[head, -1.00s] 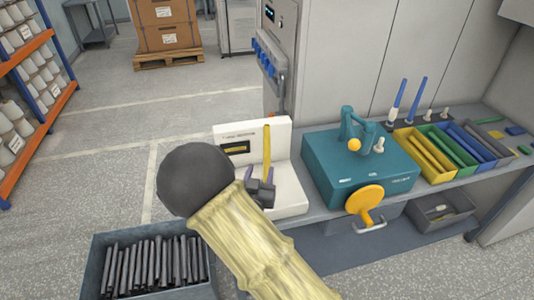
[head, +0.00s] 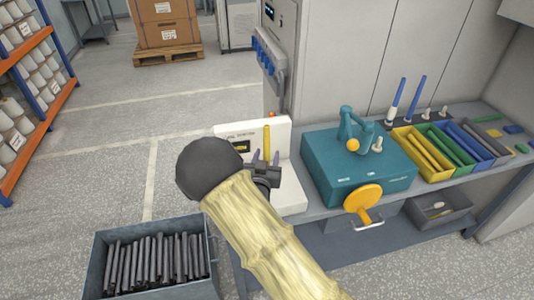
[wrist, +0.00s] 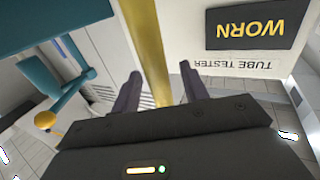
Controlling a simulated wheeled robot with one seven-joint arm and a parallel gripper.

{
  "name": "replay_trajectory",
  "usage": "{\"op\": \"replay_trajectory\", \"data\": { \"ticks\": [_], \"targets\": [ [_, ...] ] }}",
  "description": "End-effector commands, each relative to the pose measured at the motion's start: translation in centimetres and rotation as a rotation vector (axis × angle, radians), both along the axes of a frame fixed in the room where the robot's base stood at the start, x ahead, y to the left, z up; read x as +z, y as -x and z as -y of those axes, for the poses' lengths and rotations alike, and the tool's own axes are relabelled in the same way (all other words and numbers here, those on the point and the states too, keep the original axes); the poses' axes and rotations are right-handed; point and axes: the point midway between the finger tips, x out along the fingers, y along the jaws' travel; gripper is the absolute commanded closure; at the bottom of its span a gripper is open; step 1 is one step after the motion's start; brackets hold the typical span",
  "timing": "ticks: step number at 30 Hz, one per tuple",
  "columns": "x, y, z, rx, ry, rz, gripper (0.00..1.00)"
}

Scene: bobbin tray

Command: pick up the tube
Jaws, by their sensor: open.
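The yellow tube (head: 266,141) stands upright at the white tube tester (head: 293,190). Its lower part is hidden behind my gripper in the head view. My gripper (head: 265,157) is open, with one dark finger to each side of the tube. In the wrist view the tube (wrist: 150,50) runs between the two fingertips of my gripper (wrist: 158,87), with space on both sides and nearer the left finger. The tester's dark display (wrist: 251,29) reads WORN in yellow and appears upside down there.
A teal machine (head: 350,172) with an orange disc stands right of the tester. Colored bins (head: 408,152) with tubes line the bench further right. A grey crate (head: 150,284) of dark tubes stands on the floor at lower left.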

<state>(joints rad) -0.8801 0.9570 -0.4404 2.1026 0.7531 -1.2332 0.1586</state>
Motion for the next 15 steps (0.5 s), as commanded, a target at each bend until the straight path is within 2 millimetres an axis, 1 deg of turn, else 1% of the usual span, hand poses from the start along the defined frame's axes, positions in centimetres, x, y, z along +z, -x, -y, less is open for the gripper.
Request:
{"op": "replay_trajectory", "data": {
  "ticks": [14,15],
  "targets": [
    [-0.05,0.02,0.02,-0.001,0.0,-0.001,0.56],
    [-0.05,0.02,0.02,-0.001,0.0,-0.001,0.6]
  ]
}}
